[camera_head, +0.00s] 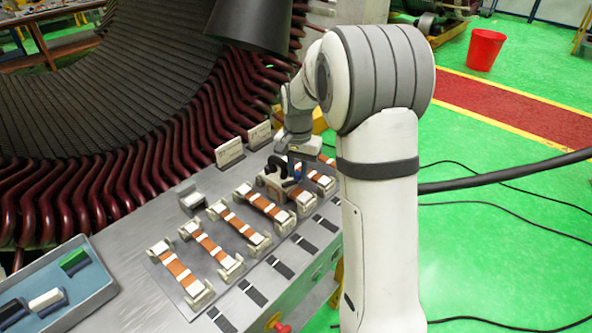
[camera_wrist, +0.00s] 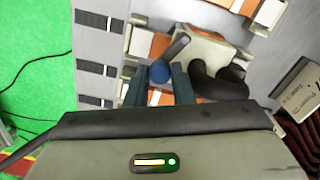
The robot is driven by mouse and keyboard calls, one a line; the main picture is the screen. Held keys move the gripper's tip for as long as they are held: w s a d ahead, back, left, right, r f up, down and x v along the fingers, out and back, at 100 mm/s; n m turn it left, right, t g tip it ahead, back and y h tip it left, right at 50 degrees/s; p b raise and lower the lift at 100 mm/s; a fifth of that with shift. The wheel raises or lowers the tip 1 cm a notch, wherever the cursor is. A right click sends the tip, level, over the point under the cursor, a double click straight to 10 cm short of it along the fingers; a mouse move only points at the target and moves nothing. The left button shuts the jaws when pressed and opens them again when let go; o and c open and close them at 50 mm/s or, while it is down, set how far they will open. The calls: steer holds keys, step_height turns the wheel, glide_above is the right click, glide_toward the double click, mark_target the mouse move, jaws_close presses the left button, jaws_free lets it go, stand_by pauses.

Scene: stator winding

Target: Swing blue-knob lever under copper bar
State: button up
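The blue knob (camera_wrist: 160,71) is in the wrist view, at the end of a grey metal lever (camera_wrist: 177,46) that slants up and right over a pale block (camera_wrist: 205,50). My gripper (camera_wrist: 160,88) is open, with one teal finger on each side of the knob and gaps visible between. I cannot tell whether the knob is fully between the fingertips. A copper bar (camera_wrist: 160,46) with white bands lies beside the lever, partly hidden by it and my gripper. In the head view, several copper bars (camera_head: 178,268) lie in a row on the grey bench.
A black curved handle (camera_wrist: 218,82) stands close to my right finger in the wrist view. A blue tray (camera_head: 92,302) with blocks is at the bench's left end. The stator coils (camera_head: 160,165) rise behind, with two small signs (camera_head: 230,152) before them.

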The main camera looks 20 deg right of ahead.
steer(key=o, duration=0.4)
steer(key=shift+o, duration=0.2)
step_height(320, 180, up, 8)
steer(key=p, duration=0.5)
steer(key=shift+p, duration=0.3)
steer(key=shift+s+f, duration=0.1)
